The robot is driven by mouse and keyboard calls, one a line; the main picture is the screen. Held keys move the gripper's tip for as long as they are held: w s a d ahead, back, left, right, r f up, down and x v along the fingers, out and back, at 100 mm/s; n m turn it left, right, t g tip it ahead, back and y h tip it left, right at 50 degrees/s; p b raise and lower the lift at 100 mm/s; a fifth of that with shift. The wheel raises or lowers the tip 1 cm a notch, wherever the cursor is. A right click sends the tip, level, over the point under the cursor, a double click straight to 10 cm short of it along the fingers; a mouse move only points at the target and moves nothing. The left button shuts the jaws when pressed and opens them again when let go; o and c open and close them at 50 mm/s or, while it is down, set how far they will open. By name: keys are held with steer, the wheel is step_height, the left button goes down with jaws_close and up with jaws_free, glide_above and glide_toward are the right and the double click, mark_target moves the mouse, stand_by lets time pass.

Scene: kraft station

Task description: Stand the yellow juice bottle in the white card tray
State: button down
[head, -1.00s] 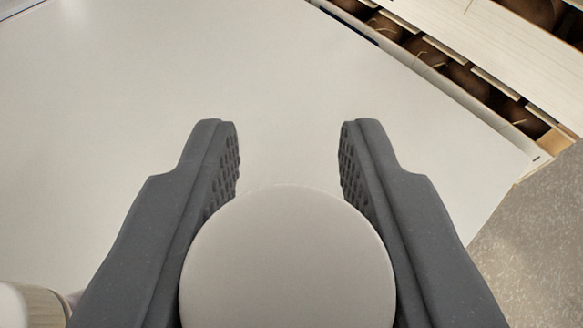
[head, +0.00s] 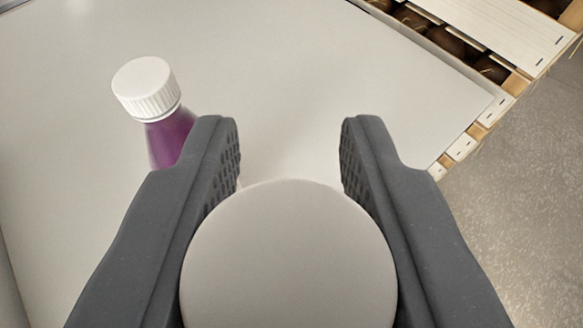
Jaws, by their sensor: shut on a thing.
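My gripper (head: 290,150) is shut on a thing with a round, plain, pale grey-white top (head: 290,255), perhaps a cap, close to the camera. The top hides the rest of the held thing, so I see no yellow and cannot tell how high its base is. The fingertips reach past it, with a clear gap between them. I see no yellow body and no white card tray in this view.
A bottle with a white ribbed cap (head: 146,88) and purple body (head: 170,138) stands left of my left finger, which partly hides it. The pale tabletop (head: 290,60) is otherwise clear. Wooden crates (head: 465,50) with brown round contents lie beyond its right edge.

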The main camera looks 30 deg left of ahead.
step_height(320, 180, up, 8)
steer(key=p, duration=0.4)
steer(key=shift+p, duration=0.3)
